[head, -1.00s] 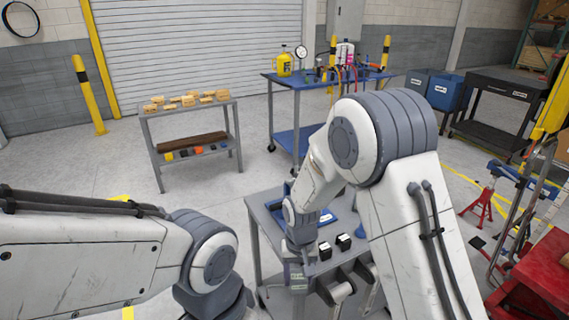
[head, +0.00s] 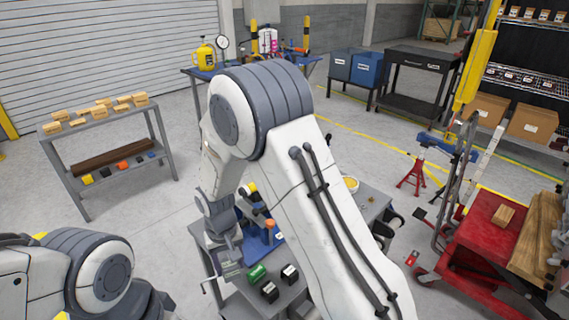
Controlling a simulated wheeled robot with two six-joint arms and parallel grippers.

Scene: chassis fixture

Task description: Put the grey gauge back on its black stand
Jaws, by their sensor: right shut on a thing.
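My right gripper (head: 230,262) points down over the left side of the grey bench. It is shut on a small grey thing, which appears to be the gauge. The fingers and the thing are small and hard to tell apart. To its right on the bench top are a green block (head: 257,273) and two black blocks with white faces, one nearer (head: 270,292) and one farther (head: 290,273). I cannot tell which thing is the gauge's black stand. My left arm shows only at the lower left, and its gripper is out of view.
The grey bench (head: 240,305) carries a blue tray (head: 262,246) behind the blocks. My right forearm covers much of the bench's right part. A grey shelf (head: 95,133) with wooden blocks stands at left. A red cart (head: 488,225) stands at right.

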